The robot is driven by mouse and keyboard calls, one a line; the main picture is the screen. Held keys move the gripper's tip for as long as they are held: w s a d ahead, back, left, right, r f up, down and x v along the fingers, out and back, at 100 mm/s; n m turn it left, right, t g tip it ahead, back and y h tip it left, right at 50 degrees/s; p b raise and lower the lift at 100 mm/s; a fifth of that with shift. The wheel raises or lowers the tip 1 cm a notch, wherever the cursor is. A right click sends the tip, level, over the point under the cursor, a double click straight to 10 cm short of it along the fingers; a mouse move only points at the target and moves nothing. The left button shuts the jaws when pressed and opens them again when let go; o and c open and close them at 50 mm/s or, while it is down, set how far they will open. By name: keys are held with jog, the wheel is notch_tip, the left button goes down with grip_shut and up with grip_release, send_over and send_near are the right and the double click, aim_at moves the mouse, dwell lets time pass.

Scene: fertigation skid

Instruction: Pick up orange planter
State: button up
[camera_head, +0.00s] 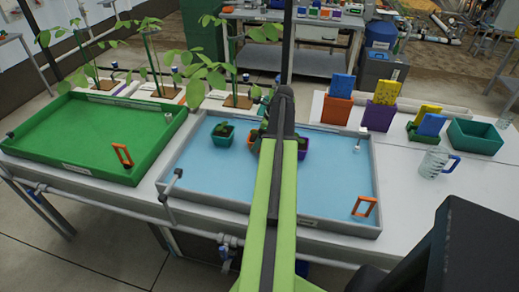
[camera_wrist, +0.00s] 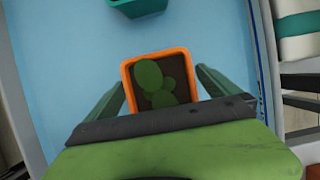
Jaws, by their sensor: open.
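The orange planter (camera_wrist: 155,56) stands upright in the blue tray, with dark soil and round green leaves inside. In the wrist view my gripper (camera_wrist: 161,80) is open, with one dark finger on each side of the planter. Small gaps show between the fingers and the planter's sides. The height of the fingertips against its rim is hard to tell. In the head view the planter is mostly hidden behind my arm, with only a sliver of orange (camera_head: 256,147) showing.
A teal planter (camera_head: 222,138) stands left of the orange one and a purple planter (camera_head: 302,152) right of it, both close. The grey-rimmed blue tray (camera_head: 330,215) has an orange frame (camera_head: 364,207) at front right. A jug (camera_head: 433,164) and several bins stand right.

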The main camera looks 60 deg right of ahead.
jog(key=b+x, duration=0.1)
jog(key=x, duration=0.2)
jog(key=shift+s, duration=0.1)
jog(key=shift+r, duration=0.2)
jog(key=c, duration=1.5)
jog(key=p+v, duration=0.2)
jog(key=w+p+v, duration=0.1)
jog(key=p+v, duration=0.2)
jog(key=shift+s+a+r, duration=0.1)
jog(key=shift+r, duration=0.3)
jog(key=s+d+r+p, duration=0.1)
jog(key=s+r+p, duration=0.1)
jog(key=s, duration=0.1)
jog(key=s+d+r+p, duration=0.1)
jog(key=s+p, duration=0.1)
jog(key=s, duration=0.1)
jog(key=s+d+r+p, duration=0.1)
jog(key=s+r+p, duration=0.1)
jog(key=s, duration=0.2)
jog(key=shift+s+r, duration=0.1)
jog(key=shift+r, duration=0.2)
